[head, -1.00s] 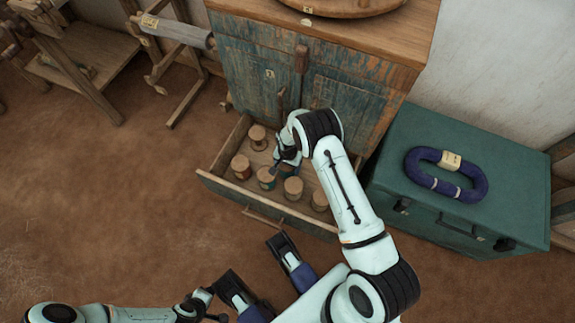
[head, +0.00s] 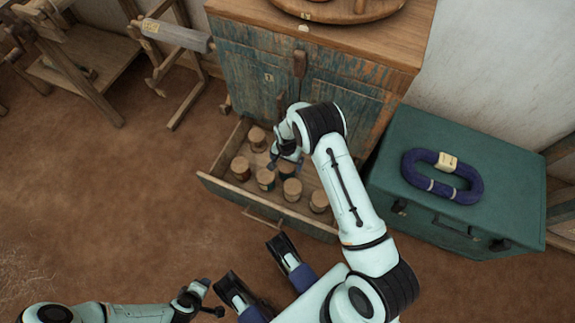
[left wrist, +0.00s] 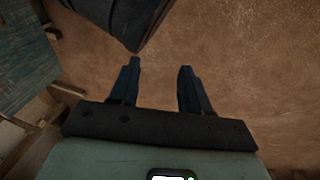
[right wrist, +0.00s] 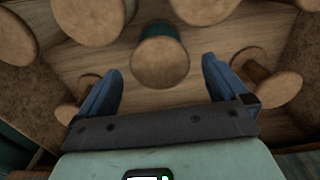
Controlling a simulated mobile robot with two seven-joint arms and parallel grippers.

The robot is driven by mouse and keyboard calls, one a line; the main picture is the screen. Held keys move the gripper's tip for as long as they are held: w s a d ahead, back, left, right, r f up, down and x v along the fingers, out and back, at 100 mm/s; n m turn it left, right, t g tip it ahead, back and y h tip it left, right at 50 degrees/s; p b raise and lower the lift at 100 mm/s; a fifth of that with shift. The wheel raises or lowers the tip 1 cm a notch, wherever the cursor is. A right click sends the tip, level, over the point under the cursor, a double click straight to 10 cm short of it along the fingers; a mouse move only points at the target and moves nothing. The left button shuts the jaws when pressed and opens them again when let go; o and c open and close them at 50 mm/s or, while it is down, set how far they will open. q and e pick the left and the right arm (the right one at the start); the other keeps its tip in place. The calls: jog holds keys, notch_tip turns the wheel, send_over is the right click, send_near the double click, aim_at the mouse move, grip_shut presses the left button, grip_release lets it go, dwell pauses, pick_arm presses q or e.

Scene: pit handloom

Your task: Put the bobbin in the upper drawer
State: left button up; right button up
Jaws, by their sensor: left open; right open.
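A drawer (head: 213,186) is pulled out below the doors of the worn blue cabinet. Several bobbins with tan wooden ends stand in it, among them one with dark teal thread (head: 265,179). My right gripper (head: 274,163) is over the drawer, open and empty. In the right wrist view a bobbin with teal thread (right wrist: 160,62) stands just ahead of the open fingers (right wrist: 160,85), apart from them. Which bobbin the task means, I cannot tell. My left gripper (head: 213,308) is low at the front, away from the drawer. Its fingers (left wrist: 158,70) are open and empty in the left wrist view.
A teal chest (head: 500,180) with a coil of blue yarn (head: 440,175) stands to the right of the cabinet. A round wooden tray (head: 340,12) lies on the cabinet top. Wooden loom frames (head: 85,75) stand at the left. The floor in front is clear.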

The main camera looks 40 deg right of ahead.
notch_tip(320, 180, up, 6)
jog(key=shift+r+p, duration=0.1)
jog(key=shift+p, duration=0.55)
pick_arm(q)
jog(key=shift+s+d+r, duration=0.2)
jog(key=shift+d+r, duration=0.15)
jog(key=shift+r, duration=0.25)
jog(key=shift+s+d+r, duration=0.2)
jog(key=shift+d+r, duration=0.1)
jog(key=shift+r, duration=0.3)
pick_arm(e)
jog(key=shift+r, duration=0.35)
